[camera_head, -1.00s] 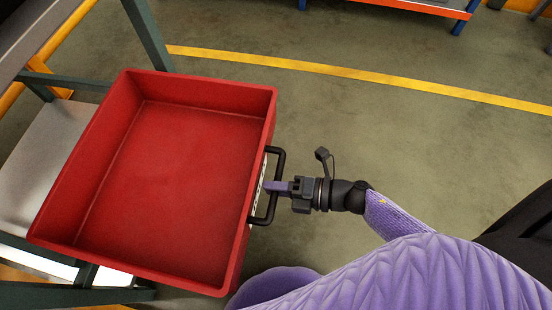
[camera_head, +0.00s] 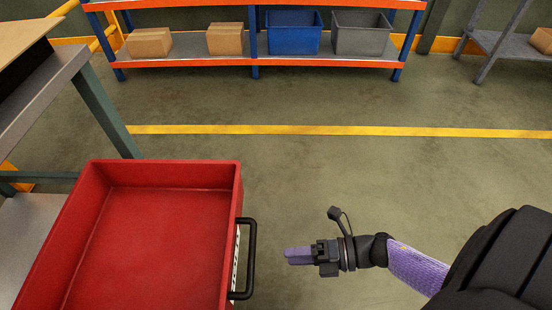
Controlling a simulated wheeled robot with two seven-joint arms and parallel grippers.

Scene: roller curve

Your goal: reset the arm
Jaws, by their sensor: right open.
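My right gripper (camera_head: 299,255) is open and empty, held over the floor in the lower middle of the head view. It points left toward the black handle (camera_head: 249,259) of a red bin (camera_head: 231,207). A clear gap lies between the fingers and the handle. The red bin looks empty, and its near end is cut off by the bottom edge of the picture. My left gripper is not in view.
A grey table (camera_head: 62,78) with dark legs stands at the left. At the back, an orange and blue rack (camera_head: 180,62) holds cardboard boxes (camera_head: 150,42), a blue bin (camera_head: 293,33) and a grey bin (camera_head: 360,35). The floor (camera_head: 400,185) between is clear.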

